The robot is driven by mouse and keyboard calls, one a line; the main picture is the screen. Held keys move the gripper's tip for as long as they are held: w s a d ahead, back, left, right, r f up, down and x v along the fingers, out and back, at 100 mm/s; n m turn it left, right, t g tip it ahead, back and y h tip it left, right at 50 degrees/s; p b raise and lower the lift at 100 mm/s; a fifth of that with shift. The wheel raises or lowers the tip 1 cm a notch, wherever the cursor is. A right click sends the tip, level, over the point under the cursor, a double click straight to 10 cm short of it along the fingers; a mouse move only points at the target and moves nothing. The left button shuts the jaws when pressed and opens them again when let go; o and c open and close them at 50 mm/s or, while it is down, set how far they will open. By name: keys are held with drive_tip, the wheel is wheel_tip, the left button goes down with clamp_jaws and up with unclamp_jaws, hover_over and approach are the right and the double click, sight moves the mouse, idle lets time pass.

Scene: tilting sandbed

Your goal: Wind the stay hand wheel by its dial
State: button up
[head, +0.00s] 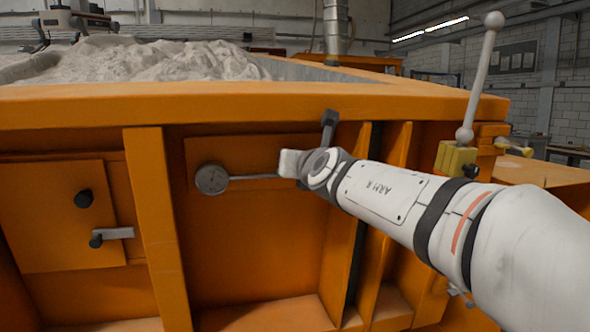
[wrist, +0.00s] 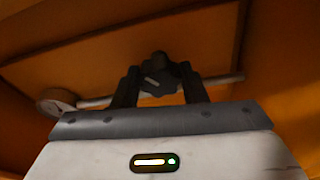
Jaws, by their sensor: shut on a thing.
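The round grey dial (head: 212,179) is on the orange front panel, at the left end of a thin pale rod (head: 255,177). It also shows at the left of the wrist view (wrist: 56,101), where its markings are too blurred to read. My gripper (wrist: 157,78) is at the panel to the right of the dial, with its two dark fingers shut on a small dark knob (wrist: 160,68), apparently the stay hand wheel. The rod passes behind the fingers. In the head view my wrist hides the knob and fingertips.
An orange sandbed (head: 250,103) with pale sand stands over the panel, its rim overhanging my wrist. Upright ribs (head: 163,220) flank the recess. At left is a hatch (head: 50,215) with a black knob and latch. A ball-ended lever (head: 480,85) stands at right on a yellow block.

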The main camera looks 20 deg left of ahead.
drive_tip(key=shift+f, duration=0.35)
drive_tip(key=shift+a+m+g+y+b, duration=0.1)
drive_tip(key=shift+m+g+y+b, duration=0.25)
drive_tip(key=shift+m+b, duration=0.3)
drive_tip(key=shift+m, duration=0.35)
drive_tip(key=shift+m+y+b, duration=0.45)
drive_tip(key=shift+m+b, duration=0.3)
drive_tip(key=shift+m, duration=0.05)
drive_tip(key=shift+r, duration=0.1)
drive_tip(key=o, duration=0.7)
drive_tip(key=shift+r, duration=0.1)
drive_tip(key=shift+s, duration=0.1)
